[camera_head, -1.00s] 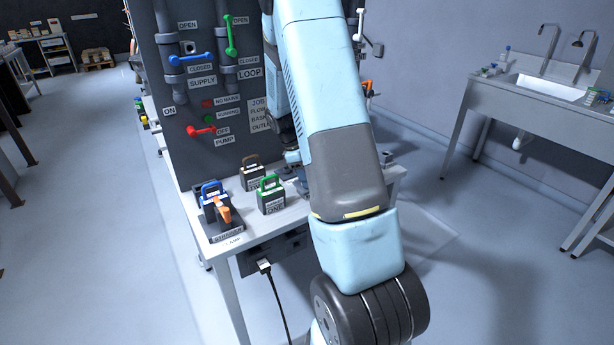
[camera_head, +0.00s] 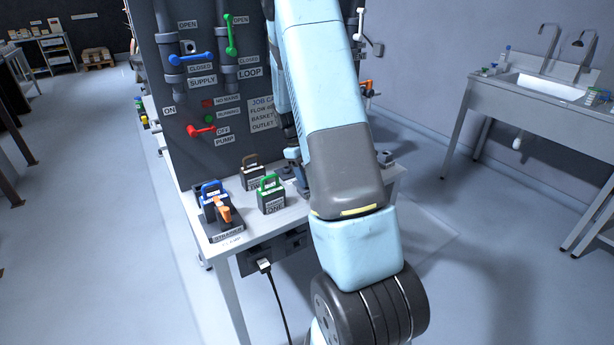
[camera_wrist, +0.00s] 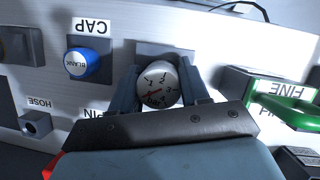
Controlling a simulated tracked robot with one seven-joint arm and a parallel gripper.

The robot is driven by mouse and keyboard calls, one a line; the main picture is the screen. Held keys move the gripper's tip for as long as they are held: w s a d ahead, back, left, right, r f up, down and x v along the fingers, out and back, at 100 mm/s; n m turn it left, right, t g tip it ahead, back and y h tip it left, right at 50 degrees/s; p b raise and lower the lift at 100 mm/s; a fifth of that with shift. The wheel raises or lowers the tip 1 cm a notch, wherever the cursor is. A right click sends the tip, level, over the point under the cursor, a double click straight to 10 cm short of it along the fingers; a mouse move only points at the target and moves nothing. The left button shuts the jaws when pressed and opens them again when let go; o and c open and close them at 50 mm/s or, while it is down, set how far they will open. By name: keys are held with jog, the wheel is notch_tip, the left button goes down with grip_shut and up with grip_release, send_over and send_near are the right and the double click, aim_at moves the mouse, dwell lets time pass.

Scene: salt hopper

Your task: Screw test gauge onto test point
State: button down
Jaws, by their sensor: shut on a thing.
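In the wrist view the gauge (camera_wrist: 157,84) has a round white dial with dark marks and a red needle. Its face is toward the camera. My gripper (camera_wrist: 162,80) is shut on the gauge, with one finger on each side of it. The dial is in front of a grey square on the light bench surface; I cannot tell whether the gauge touches anything there. The test point cannot be made out. In the head view my arm hides the gauge and most of the gripper.
A blue BLANK cap (camera_wrist: 82,63) and a HOSE block (camera_wrist: 36,124) lie left of the gripper; a green-handled FINE basket (camera_wrist: 285,102) is close on the right. The dark panel (camera_head: 205,105) with levers rises behind the bench, where a strainer (camera_head: 224,222) stands front left.

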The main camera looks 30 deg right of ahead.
jog(key=m+y, duration=0.1)
jog(key=m, duration=0.1)
jog(key=shift+m, duration=0.3)
jog(key=shift+c, duration=2.4)
grip_release()
jog(key=v, duration=1.3)
jog(key=shift+w+r, duration=0.25)
jog(key=shift+a+r, duration=0.1)
jog(key=shift+c, duration=0.5)
